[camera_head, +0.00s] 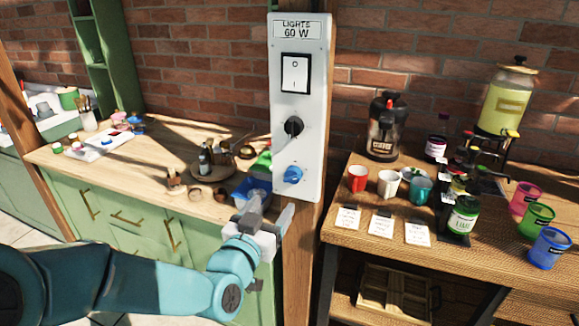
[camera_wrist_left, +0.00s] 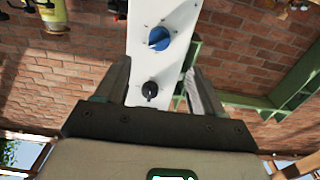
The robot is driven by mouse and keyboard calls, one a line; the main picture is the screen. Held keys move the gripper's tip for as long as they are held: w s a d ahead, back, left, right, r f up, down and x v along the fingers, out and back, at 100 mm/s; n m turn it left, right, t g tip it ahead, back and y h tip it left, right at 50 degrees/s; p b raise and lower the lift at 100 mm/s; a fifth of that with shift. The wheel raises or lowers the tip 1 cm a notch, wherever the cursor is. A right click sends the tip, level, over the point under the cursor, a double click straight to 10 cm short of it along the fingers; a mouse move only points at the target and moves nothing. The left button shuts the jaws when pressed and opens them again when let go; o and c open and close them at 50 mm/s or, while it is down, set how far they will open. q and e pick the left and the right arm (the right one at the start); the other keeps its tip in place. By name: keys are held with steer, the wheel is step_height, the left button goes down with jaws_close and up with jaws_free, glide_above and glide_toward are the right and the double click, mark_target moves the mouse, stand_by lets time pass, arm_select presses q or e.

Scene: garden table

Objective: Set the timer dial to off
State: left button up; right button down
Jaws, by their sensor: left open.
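A pale control panel (camera_head: 311,80) labelled "LIGHTS 60 W" is fixed to a wooden post. It carries a white rocker switch (camera_head: 295,73), a black dial (camera_head: 293,126) below it and a blue dial (camera_head: 292,174) lowest. I cannot read which one is the timer dial or the marks around them. My left gripper (camera_head: 269,210) is open and empty, just below the blue dial and apart from it. In the left wrist view the panel appears upside down, with the blue dial (camera_wrist_left: 158,38) above the black dial (camera_wrist_left: 149,91). My right gripper is out of view.
A wooden table (camera_head: 345,252) at right holds cups (camera_head: 388,183), bottles, a coffee jug (camera_head: 385,125) and a drink dispenser (camera_head: 505,95). A green cabinet counter (camera_head: 110,175) at left carries a blue tray (camera_head: 250,190) and small items. Space in front of the panel looks free.

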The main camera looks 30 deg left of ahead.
mark_target(290, 180)
arm_select(q)
steer(key=p+x, duration=0.1)
steer(key=x, duration=1)
steer(key=shift+d, duration=0.1)
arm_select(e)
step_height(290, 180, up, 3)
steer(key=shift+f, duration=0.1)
arm_select(q)
steer(key=shift+c, duration=0.3)
steer(key=c, duration=1)
